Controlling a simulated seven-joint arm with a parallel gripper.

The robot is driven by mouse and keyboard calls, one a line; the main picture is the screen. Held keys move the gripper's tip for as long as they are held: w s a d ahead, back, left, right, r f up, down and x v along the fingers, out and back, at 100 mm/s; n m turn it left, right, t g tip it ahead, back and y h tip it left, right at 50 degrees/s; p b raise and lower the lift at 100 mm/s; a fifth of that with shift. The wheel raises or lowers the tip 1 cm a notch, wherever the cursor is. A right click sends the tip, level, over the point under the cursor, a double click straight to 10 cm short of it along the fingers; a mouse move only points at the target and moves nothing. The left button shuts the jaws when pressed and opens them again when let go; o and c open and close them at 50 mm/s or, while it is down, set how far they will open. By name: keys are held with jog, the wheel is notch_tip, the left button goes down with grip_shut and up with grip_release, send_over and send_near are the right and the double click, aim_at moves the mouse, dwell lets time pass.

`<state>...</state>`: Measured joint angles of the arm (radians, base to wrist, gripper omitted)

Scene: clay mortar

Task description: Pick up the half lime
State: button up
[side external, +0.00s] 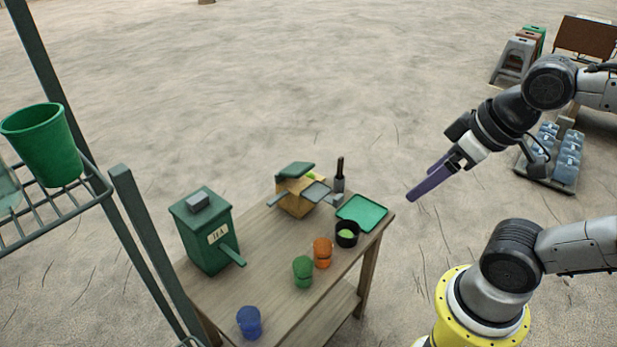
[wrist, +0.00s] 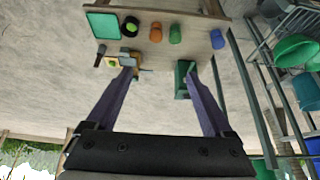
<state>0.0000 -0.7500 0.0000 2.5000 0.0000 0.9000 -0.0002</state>
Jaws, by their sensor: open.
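A black bowl (side external: 347,241) stands on the wooden table beside a green tray (side external: 362,213), with a pale green round thing (side external: 347,234) in it. This may be the half lime; it also shows yellow-green in the wrist view (wrist: 111,34). Another small light green piece (side external: 310,176) shows at the tan wooden box (side external: 296,201), partly hidden; I cannot tell which is the half lime. My gripper (side external: 418,186), with purple fingers, is open and empty, raised in the air to the right of the table. In the wrist view, its fingers (wrist: 158,72) are spread wide.
An orange cup (side external: 323,253), a green cup (side external: 303,271) and a blue cup (side external: 249,321) stand along the table. A dark bottle (side external: 339,175) is behind the tray. A green box (side external: 205,232) stands at the left. A metal rack (side external: 60,215) holds a green bucket (side external: 43,145).

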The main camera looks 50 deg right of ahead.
jog(key=w+d+r+t, duration=0.1)
jog(key=w+r+t, duration=0.1)
jog(key=w+r, duration=0.45)
jog(key=w+r+t, duration=0.1)
jog(key=w+r, duration=0.3)
jog(key=w, duration=0.5)
jog(key=m+g+h, duration=0.1)
jog(key=m+g, duration=0.3)
send_over(310, 174)
jog(key=s, duration=0.3)
jog(key=f, duration=4.3)
jog(key=shift+a+f, duration=0.15)
jog(key=shift+a, duration=0.2)
jog(key=shift+x, duration=3.3)
